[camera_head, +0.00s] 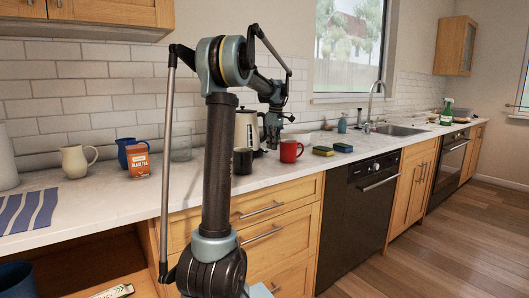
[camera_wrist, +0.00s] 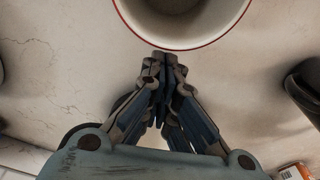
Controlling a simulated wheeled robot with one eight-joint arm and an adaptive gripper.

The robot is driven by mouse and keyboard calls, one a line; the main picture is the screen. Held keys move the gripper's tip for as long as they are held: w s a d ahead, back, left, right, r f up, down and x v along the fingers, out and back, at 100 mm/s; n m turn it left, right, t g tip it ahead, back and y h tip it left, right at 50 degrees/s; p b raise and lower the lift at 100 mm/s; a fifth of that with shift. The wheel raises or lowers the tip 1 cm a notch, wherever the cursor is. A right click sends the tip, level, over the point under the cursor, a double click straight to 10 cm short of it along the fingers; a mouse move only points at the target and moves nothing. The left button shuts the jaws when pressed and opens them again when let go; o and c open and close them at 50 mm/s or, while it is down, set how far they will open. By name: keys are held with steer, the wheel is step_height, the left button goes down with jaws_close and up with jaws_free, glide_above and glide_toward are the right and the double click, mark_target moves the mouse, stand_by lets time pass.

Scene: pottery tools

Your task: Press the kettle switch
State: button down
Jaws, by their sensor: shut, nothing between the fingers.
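The kettle (camera_head: 246,130) is pale with dark parts and stands on the counter by the tiled wall, partly hidden behind my arm. Its switch cannot be made out in either view. My gripper (camera_head: 273,145) is just right of the kettle in the head view, above the counter and close to the red mug (camera_head: 290,151). In the wrist view my gripper (camera_wrist: 160,60) has its fingers together and empty, pointing toward the red-rimmed mug (camera_wrist: 180,42). Whether it touches the kettle cannot be told.
A black mug (camera_head: 243,161) stands in front of the kettle. Sponges (camera_head: 323,151) lie to the right. A tea box (camera_head: 138,163), a blue mug (camera_head: 122,153) and a cream pitcher (camera_head: 76,160) stand left. The front counter (camera_head: 120,199) at left is mostly clear.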

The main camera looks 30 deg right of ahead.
step_height(320, 180, up, 12)
steer(key=shift+s+d, duration=0.2)
steer(key=shift+s, duration=0.2)
stand_by(0.4)
steer(key=shift+f, duration=0.1)
stand_by(0.3)
